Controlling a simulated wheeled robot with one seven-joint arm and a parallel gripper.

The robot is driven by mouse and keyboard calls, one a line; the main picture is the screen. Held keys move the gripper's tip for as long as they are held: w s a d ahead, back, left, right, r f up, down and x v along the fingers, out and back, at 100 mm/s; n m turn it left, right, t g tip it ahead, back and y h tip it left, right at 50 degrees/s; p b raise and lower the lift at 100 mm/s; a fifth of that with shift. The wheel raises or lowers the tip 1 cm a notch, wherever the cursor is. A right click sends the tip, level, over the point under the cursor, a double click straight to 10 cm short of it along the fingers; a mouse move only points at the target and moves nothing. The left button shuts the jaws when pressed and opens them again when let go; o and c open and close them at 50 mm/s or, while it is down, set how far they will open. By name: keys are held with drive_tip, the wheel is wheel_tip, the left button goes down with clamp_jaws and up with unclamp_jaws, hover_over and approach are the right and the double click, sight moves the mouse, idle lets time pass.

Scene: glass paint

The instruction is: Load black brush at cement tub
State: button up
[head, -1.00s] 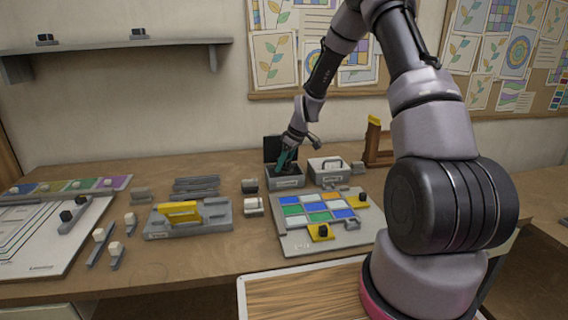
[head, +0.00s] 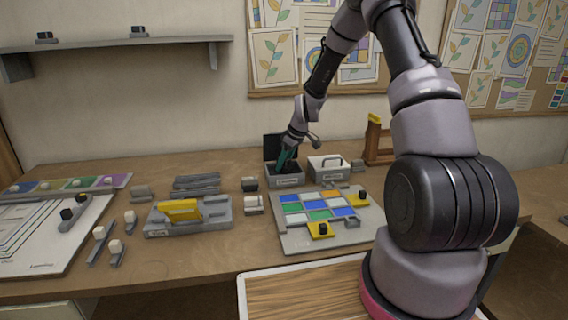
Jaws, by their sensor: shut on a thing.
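A grey tub (head: 287,182) stands at the back middle of the table with its dark lid (head: 272,142) raised behind it. I take this to be the cement tub; the label on its front is too small to read.
A closed white-lidded tub (head: 328,165) stands close on the right. In front lies a board with coloured glass tiles (head: 319,211). Left are small blocks, a grey fixture with a yellow piece (head: 180,210), brushes and a paint strip (head: 70,186).

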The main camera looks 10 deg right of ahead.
drive_tip(key=shift+f, duration=0.1)
idle(0.3)
drive_tip(key=shift+r, duration=3.55)
